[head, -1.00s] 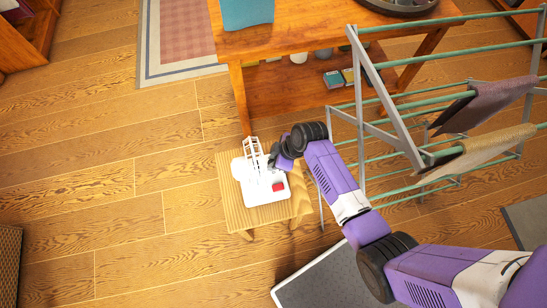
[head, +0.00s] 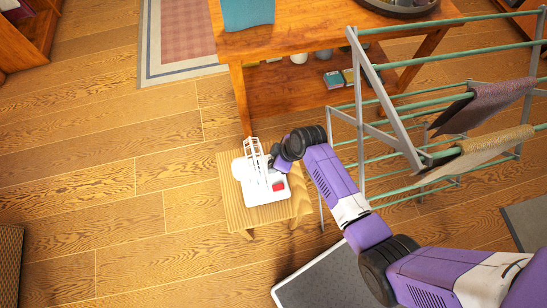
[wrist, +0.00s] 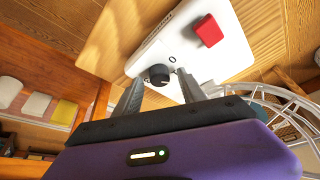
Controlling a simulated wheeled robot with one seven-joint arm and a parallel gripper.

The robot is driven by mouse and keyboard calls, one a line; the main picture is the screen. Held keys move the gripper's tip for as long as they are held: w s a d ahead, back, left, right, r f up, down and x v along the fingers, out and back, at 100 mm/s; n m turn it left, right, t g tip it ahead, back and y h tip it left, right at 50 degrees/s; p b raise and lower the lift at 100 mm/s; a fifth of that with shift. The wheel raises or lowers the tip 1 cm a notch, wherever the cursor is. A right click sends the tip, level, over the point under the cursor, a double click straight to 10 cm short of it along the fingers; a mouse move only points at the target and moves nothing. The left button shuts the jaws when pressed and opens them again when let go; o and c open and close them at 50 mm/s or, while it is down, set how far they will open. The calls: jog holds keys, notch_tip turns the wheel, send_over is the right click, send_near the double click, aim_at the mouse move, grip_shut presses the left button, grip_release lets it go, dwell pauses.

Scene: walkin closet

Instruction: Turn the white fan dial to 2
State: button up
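The white fan (head: 252,191) stands on a small wooden stool (head: 232,207), its cage seen edge-on from above. In the wrist view the white fan base (wrist: 150,48) carries a black dial (wrist: 158,75) and a red block-like button (wrist: 208,30). A small mark like a 0 shows beside the dial; no other numbers are readable. My gripper (wrist: 160,76) is open, one finger on each side of the dial, with gaps visible on both sides. In the head view my gripper (head: 273,160) is over the fan base, its fingers hard to make out.
The fan's wire cage (wrist: 280,105) is close to the right of my gripper in the wrist view. A drying rack (head: 385,95) with hanging cloths stands right of the stool. A wooden table (head: 300,35) is behind. Floor left of the stool is clear.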

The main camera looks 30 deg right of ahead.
jog(key=v, duration=0.7)
jog(key=shift+r, duration=0.35)
jog(key=shift+s+d, duration=0.1)
